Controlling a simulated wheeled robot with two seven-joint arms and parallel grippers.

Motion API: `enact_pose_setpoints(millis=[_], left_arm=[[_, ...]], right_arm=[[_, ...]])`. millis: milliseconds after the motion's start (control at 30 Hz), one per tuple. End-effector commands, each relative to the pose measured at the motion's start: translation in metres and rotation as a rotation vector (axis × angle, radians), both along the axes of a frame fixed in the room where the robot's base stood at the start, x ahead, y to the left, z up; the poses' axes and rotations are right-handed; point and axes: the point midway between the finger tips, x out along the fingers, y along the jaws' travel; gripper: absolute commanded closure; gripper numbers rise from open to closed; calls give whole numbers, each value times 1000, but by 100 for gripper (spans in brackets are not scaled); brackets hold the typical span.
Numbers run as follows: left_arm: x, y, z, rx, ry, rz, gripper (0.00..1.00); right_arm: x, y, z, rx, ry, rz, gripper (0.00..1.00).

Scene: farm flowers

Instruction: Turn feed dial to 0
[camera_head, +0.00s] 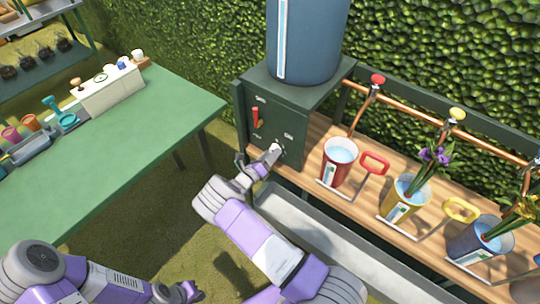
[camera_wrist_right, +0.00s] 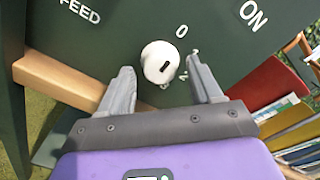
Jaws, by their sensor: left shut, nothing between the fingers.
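The feed dial is a round white knob (camera_wrist_right: 160,62) with a dark mark, on a dark green panel (camera_wrist_right: 110,50). A "0" is printed at its upper right, with other small marks to the right and below, partly hidden. In the head view the dial (camera_head: 276,148) shows small on the cabinet's front. My right gripper (camera_wrist_right: 165,88) is open, its fingers on either side of the dial, with a visible gap at each side; it also shows in the head view (camera_head: 268,160). My left gripper (camera_head: 188,293) is shut and empty at the bottom, away from the cabinet.
The cabinet (camera_head: 290,125) carries a blue tank (camera_head: 305,40) and a red lever (camera_head: 256,116). Red, yellow and blue buckets (camera_head: 338,172) stand on the wooden shelf to the right. A grey trough (camera_head: 310,232) runs below. A green table (camera_head: 130,140) is at left.

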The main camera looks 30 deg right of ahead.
Motion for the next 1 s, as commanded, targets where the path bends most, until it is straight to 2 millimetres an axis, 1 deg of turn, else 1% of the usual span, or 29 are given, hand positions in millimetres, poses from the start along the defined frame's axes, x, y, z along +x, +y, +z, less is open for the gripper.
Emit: enact_pose_setpoints(millis=[167, 267, 367, 500, 600, 700, 833, 1000], left_arm=[[0, 0, 0, 0, 0, 0, 100], [0, 0, 2, 0, 0, 0, 100], [0, 0, 6, 0, 0, 0, 100], [0, 0, 12, 0, 0, 0, 100], [0, 0, 15, 0, 0, 0, 100], [0, 0, 17, 0, 0, 0, 100], [0, 0, 17, 0, 0, 0, 100], [0, 0, 17, 0, 0, 0, 100]], right_arm=[[0, 0, 1, -1, -2, 0, 36], [-2, 6, 1, -1, -2, 1, 36], [-6, 19, 2, -1, -1, 3, 36], [-16, 42, 3, -1, -1, 4, 36], [-22, 56, 2, -1, 0, 4, 36], [-26, 65, 1, 0, -1, 1, 36], [-29, 70, 1, 0, -1, 1, 36], [-29, 70, 0, 0, -1, 1, 36]])
